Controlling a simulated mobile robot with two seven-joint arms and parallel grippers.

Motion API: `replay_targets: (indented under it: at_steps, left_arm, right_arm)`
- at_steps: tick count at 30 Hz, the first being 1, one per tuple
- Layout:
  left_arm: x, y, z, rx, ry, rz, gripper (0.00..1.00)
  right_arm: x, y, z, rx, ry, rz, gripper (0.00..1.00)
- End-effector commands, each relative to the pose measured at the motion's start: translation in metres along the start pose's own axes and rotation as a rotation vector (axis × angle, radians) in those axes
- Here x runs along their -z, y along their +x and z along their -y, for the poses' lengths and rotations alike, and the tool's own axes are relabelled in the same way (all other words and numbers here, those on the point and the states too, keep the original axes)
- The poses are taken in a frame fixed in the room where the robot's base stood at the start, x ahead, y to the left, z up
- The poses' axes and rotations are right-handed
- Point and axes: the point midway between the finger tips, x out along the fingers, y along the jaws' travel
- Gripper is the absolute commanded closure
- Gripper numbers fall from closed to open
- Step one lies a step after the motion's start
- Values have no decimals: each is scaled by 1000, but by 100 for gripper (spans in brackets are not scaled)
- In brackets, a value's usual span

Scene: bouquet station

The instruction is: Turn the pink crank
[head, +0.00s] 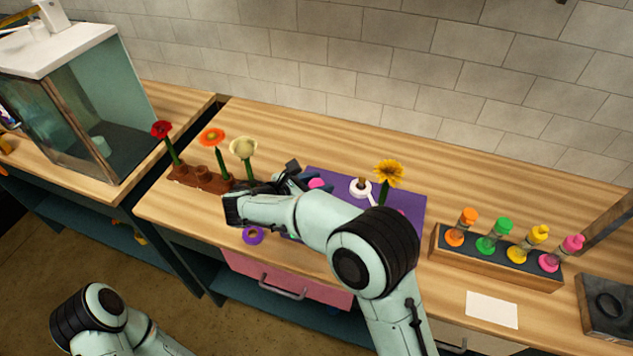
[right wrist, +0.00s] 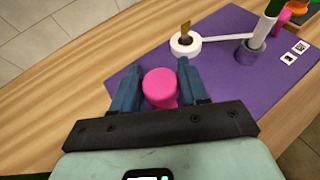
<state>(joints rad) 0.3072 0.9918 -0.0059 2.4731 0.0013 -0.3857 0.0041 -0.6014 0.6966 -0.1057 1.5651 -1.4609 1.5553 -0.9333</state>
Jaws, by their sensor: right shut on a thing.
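The pink crank's knob (right wrist: 160,88) stands between the two blue fingers of my right gripper (right wrist: 157,78), which is shut on it. In the head view a bit of the pink knob (head: 317,183) shows beside my right gripper (head: 308,181), over the purple mat (head: 408,204). My right wrist and forearm hide the rest of the crank. My left arm shows only in part at the bottom left of the head view, and its gripper is out of view.
A white tape roll (head: 361,189) and a yellow flower (head: 388,171) stand close to the right. Flowers in a brown holder (head: 203,180) are to the left. A purple ring (head: 253,235) is at the front edge. A bottle rack (head: 490,262) stands at right.

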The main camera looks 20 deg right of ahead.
Motion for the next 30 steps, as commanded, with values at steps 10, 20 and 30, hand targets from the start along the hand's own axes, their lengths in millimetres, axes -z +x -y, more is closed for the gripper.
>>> replay_targets:
  at_steps: [10, 20, 30]
  left_arm:
    - [0, 0, 0, 0, 0, 0, 57]
    - [0, 0, 0, 0, 0, 0, 57]
    - [2, -3, -2, -1, 1, -3, 57]
  right_arm:
    - [0, 0, 0, 0, 0, 0, 35]
    - [0, -14, -1, -4, 0, 0, 35]
    - [0, -89, -1, -5, -1, 0, 35]
